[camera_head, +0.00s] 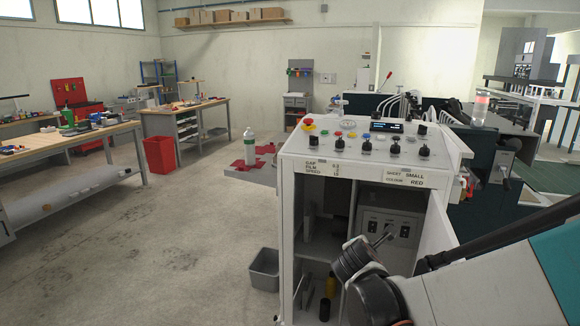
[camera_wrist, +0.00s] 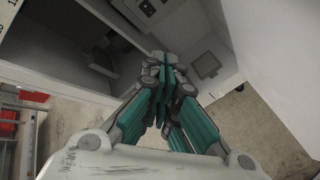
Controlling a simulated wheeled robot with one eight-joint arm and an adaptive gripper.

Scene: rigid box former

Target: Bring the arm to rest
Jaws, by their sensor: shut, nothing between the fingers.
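My gripper (camera_wrist: 165,82) shows in the wrist view with its teal and grey fingers drawn together, and nothing is between them. The open cabinet interior (camera_wrist: 150,30) lies beyond the fingers, with a pale door panel (camera_wrist: 265,60) to the right. In the head view, a pale and teal part of my arm fills the lower right corner, in front of the white machine cabinet (camera_head: 289,215). I cannot make out my fingertips in the head view.
The cabinet top carries knobs, buttons and a small display (camera_head: 386,127). Its open door (camera_head: 437,225) stands at the right. A grey bin (camera_head: 264,270) is on the floor left of the cabinet. The floor at left is clear up to the workbenches (camera_head: 70,150).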

